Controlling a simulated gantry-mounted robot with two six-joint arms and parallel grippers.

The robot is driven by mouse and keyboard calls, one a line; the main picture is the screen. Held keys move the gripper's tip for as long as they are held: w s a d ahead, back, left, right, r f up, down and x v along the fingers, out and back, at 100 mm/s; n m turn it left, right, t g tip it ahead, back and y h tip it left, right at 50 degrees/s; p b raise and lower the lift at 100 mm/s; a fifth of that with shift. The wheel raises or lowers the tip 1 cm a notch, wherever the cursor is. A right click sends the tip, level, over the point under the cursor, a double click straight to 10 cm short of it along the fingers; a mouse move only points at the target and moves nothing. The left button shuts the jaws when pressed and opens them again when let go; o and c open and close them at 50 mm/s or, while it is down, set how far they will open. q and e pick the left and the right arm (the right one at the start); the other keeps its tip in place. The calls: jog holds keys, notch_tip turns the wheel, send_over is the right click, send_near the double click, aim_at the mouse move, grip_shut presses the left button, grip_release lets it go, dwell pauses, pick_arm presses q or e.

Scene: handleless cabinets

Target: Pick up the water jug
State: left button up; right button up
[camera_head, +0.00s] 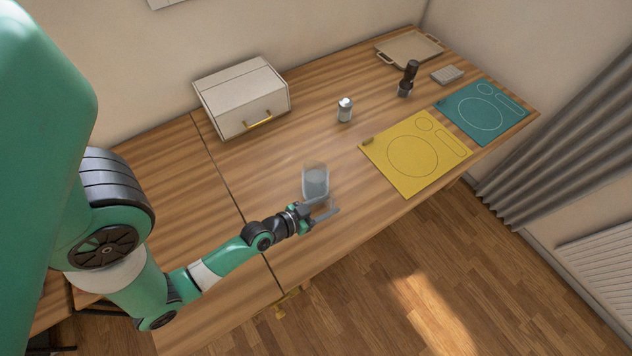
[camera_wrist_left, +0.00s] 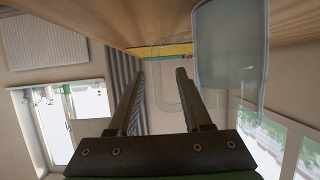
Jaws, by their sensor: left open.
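The clear water jug (camera_head: 315,181) stands on the wooden table near its front edge. My left gripper (camera_head: 325,209) is beside the jug, on its front side. In the left wrist view the jug (camera_wrist_left: 231,60) is at the upper right, and its faint transparent handle shows between the two open fingers (camera_wrist_left: 155,78). The fingers are apart and not closed on the handle. I cannot tell whether either finger touches the jug. My right gripper is not in view.
A white bread box (camera_head: 226,94) with a yellow handle stands at the back. A shaker (camera_head: 344,109), a dark grinder (camera_head: 408,79) and a tray (camera_head: 409,48) are farther right. Yellow (camera_head: 415,152) and teal (camera_head: 482,111) placemats lie along the front edge. The table around the jug is clear.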

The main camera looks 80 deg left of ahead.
pick_arm(q)
jog(key=x, duration=0.5)
jog(key=shift+w+r+p, duration=0.2)
jog(key=shift+w+p, duration=0.1)
jog(key=shift+p, duration=0.05)
jog(key=shift+d, duration=0.1)
jog(key=shift+c, duration=0.2)
grip_shut()
dwell(0.6)
jog(key=shift+r, duration=0.1)
